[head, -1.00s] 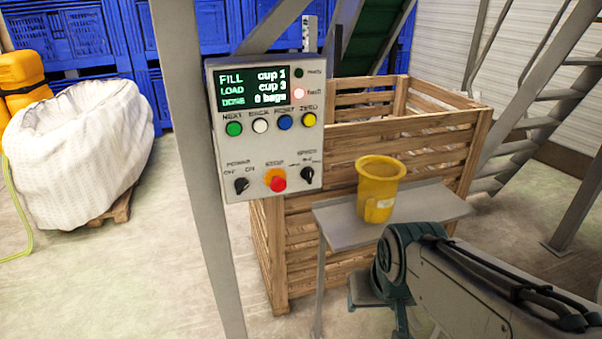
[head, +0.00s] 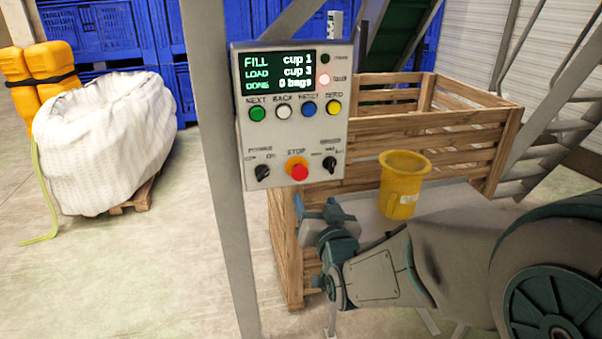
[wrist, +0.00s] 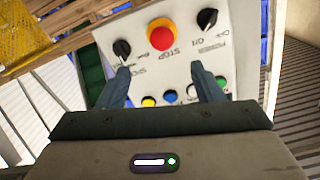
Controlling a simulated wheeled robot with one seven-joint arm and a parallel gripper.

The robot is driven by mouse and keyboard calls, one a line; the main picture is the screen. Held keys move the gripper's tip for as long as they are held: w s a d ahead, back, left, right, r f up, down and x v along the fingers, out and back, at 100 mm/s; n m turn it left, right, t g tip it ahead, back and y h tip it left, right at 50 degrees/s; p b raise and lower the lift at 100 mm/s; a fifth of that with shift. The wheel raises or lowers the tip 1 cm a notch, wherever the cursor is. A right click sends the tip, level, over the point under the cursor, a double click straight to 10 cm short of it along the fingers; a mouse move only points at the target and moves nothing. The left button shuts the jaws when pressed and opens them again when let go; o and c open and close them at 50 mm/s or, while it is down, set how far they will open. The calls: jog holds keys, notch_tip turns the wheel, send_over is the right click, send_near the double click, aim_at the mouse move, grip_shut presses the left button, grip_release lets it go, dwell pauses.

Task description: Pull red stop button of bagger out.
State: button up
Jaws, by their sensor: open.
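The red stop button (head: 299,172) sits on a yellow-orange base at the lower middle of the grey control panel (head: 240,110), under the word STOP. In the wrist view the red button (wrist: 161,38) is above and between my open fingertips, and the panel appears upside down. My gripper (wrist: 160,75) is open and empty, with its fingers pointing toward the panel. In the head view my gripper (head: 325,207) is just below and to the right of the button. I cannot tell the exact gap to the panel.
Black knobs flank the button: the power knob (head: 262,172) and the speed knob (head: 330,164). Coloured buttons (head: 308,109) line the row above. A grey post (head: 210,150) stands left of the panel. A yellow cup (head: 402,185) on a shelf and a wooden crate (head: 420,136) stand to the right.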

aim_at(301, 173)
jog(key=p+x, duration=0.6)
jog(key=x, duration=0.7)
jog(key=shift+w+a+r, duration=0.15)
jog(key=shift+w+a, duration=0.05)
jog(key=shift+w, duration=0.15)
